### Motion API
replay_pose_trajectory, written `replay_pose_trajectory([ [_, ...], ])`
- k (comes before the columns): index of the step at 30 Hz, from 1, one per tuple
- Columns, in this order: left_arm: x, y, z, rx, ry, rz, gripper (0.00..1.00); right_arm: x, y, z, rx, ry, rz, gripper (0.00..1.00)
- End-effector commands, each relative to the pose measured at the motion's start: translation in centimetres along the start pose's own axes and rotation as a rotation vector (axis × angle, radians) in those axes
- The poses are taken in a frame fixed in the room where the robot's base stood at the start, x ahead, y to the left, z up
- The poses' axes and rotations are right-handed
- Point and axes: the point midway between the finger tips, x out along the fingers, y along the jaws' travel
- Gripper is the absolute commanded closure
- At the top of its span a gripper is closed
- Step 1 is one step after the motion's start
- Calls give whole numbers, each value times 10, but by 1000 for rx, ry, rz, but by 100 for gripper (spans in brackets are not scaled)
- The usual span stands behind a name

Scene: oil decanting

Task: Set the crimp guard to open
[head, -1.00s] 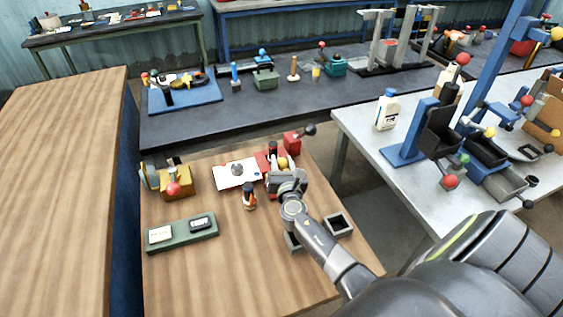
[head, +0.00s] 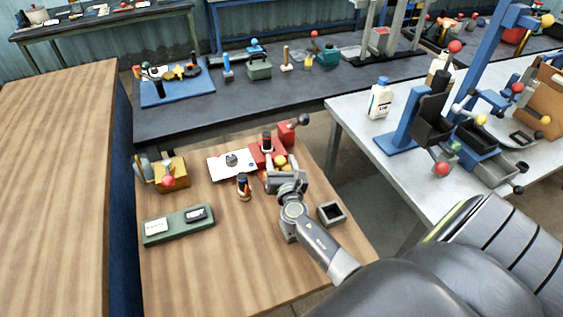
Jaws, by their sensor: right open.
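A red device (head: 288,133) stands at the back right of the wooden table. It has a black-knobbed lever sticking out to the right, a black upright knob and a yellow ball. I cannot tell which part of it is the crimp guard or how that guard is set. My right gripper (head: 284,174) is at the front of the red device, close to the yellow ball, and hides part of it. It is open; whether it touches the device I cannot tell. My left gripper is out of view.
A white sheet (head: 221,168) with a grey part lies left of the device. A small black-and-orange bottle (head: 243,188), a green tray (head: 180,228), a yellow box device (head: 171,177) and an open dark box (head: 332,213) share the table. The table's front left is clear.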

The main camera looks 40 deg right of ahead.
Motion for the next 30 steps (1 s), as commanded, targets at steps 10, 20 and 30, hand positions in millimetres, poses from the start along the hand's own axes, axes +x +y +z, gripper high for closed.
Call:
replay_pose_trajectory([
  [10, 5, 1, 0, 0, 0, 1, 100, -37, -1, -2, 4, 1, -1, 46],
  [20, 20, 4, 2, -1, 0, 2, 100, -109, -1, -4, 3, 2, -3, 46],
  [30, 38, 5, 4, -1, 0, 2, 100, -164, -1, -3, 3, 0, -2, 46],
])
